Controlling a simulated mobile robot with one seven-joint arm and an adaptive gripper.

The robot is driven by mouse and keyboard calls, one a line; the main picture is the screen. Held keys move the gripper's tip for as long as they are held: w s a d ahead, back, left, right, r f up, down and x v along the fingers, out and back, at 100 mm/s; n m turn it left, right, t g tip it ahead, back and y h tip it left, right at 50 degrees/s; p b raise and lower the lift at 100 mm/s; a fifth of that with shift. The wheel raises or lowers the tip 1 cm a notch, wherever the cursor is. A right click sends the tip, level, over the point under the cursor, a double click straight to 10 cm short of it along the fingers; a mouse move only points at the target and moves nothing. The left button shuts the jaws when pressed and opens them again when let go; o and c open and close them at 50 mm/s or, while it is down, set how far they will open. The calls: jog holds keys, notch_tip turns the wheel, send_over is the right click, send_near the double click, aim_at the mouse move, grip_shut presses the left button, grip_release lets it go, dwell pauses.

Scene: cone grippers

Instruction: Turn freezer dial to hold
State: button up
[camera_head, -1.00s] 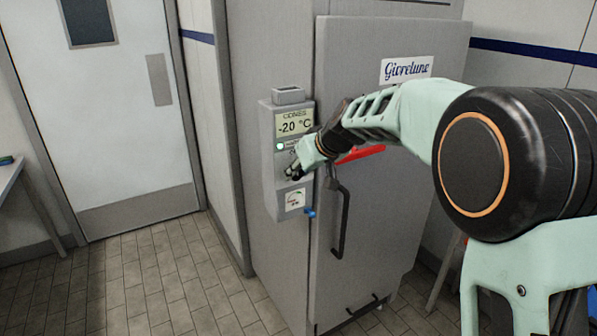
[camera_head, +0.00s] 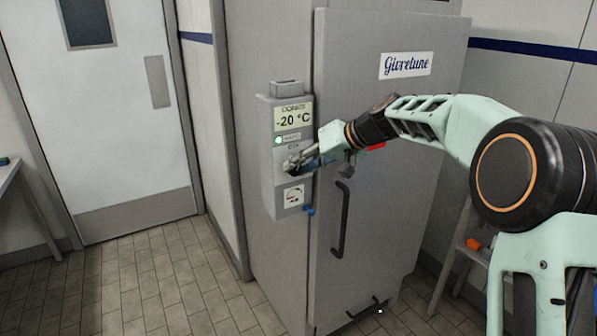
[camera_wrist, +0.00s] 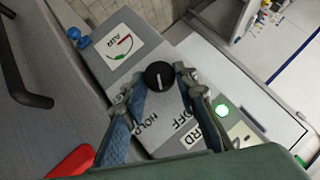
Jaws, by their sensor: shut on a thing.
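The freezer dial (camera_wrist: 158,77) is a round black knob with a white pointer mark. Printed labels "HOLD" (camera_wrist: 148,124), "OFF" (camera_wrist: 183,120) and "HARD" lie around it, partly covered by my fingers. My gripper (camera_wrist: 160,82) has one finger on each side of the dial and is shut on it. In the head view my gripper (camera_head: 293,163) is at the box front and hides the dial. I cannot tell which label the pointer meets.
The box has a "-20 °C" display (camera_head: 293,119), a green lamp (camera_head: 278,140) and a small gauge (camera_head: 294,196). A blue knob (camera_head: 310,210) sits below. A black door handle (camera_head: 341,220) and a partly hidden red piece (camera_head: 376,147) are close to my arm.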

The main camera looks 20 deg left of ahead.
jog(key=m+g+y, duration=0.1)
jog(key=y, duration=0.1)
jog(key=m+g+y+b, duration=0.1)
jog(key=shift+w+d+f+m+g+y, duration=0.25)
jog(key=shift+m+g+y, duration=0.05)
dwell(0.5)
jog(key=o, duration=1.2)
jog(key=shift+c, duration=0.2)
jog(key=v, duration=1.2)
jog(key=shift+f, duration=0.15)
